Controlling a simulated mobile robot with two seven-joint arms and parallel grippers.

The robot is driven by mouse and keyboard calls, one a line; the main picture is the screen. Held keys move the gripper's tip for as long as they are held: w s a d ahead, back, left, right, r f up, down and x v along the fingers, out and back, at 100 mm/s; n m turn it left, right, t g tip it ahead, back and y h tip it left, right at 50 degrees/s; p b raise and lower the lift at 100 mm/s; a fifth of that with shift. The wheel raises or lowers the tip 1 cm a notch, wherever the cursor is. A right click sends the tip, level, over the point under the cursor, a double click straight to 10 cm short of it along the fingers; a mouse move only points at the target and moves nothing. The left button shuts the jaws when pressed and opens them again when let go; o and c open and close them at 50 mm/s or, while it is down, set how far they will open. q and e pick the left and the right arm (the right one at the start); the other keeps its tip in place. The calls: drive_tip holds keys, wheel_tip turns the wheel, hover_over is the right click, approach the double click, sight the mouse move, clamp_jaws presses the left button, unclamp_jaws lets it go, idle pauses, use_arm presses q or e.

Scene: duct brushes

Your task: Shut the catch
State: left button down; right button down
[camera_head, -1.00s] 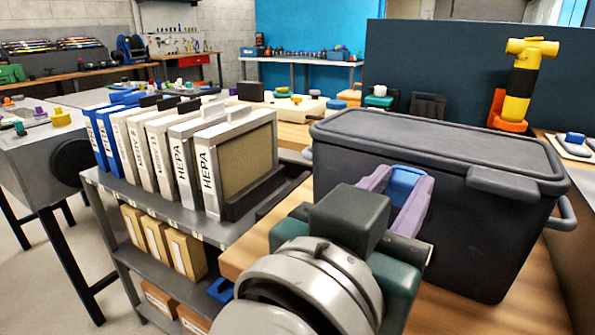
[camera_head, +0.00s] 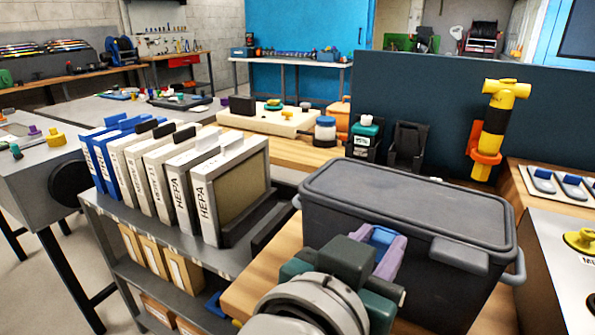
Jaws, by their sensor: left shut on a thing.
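A dark grey lidded bin (camera_head: 410,205) stands on the wooden bench, its lid lying flat on top. A blue catch (camera_head: 382,236) is on the bin's near left side, just below the lid rim. My left gripper (camera_head: 384,248), dark green with purple fingers, reaches up from the bottom and is shut on the blue catch. The fingers and the green body hide most of the catch, so its exact angle cannot be told. My right gripper is not in view.
A row of filters (camera_head: 175,180) stands on a grey shelf cart (camera_head: 100,200) left of the bin. A yellow and black tool (camera_head: 493,130) stands in an orange holder behind right. A tray of blue-topped pieces (camera_head: 560,186) lies at the right.

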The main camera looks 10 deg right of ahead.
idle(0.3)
use_arm(q)
drive_tip(key=c, duration=0.6)
unclamp_jaws()
drive_tip(key=shift+s+a+r, duration=0.15)
drive_tip(key=shift+s+a, duration=0.15)
drive_tip(key=shift+s, duration=0.05)
drive_tip(key=p+v, duration=0.1)
drive_tip(key=v, duration=0.8)
drive_tip(key=shift+p, duration=0.4)
